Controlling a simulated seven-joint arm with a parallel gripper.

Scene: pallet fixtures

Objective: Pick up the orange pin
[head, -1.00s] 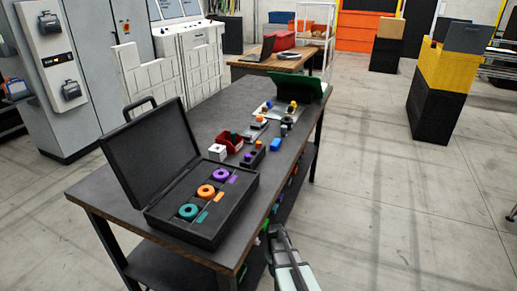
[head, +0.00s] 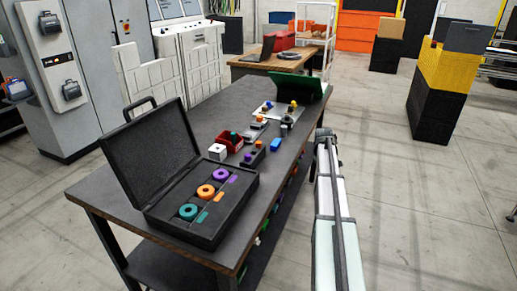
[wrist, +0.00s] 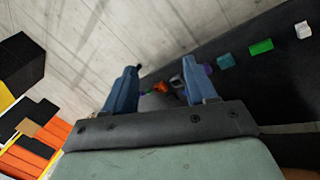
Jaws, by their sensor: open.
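My gripper (wrist: 161,68) is open, its two blue fingers apart with nothing held between them. In the head view my gripper (head: 325,135) is off the right edge of the table. In the wrist view a small orange item (wrist: 160,87) shows beyond and between the fingers, partly hidden; I cannot tell whether it is the pin. In the head view a dark block (head: 252,157) on the table carries a small orange piece (head: 258,145) and a purple one. Another small orange piece (head: 259,118) sits farther back on a grey fixture. Which one is the orange pin is unclear.
An open black case (head: 225,220) with teal, orange and purple rings stands at the table's near end. A red bin (head: 230,143), white cube (head: 217,152) and blue block (head: 275,145) stand nearby. Several coloured pieces, including a green block (wrist: 261,47), lie along a dark surface.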

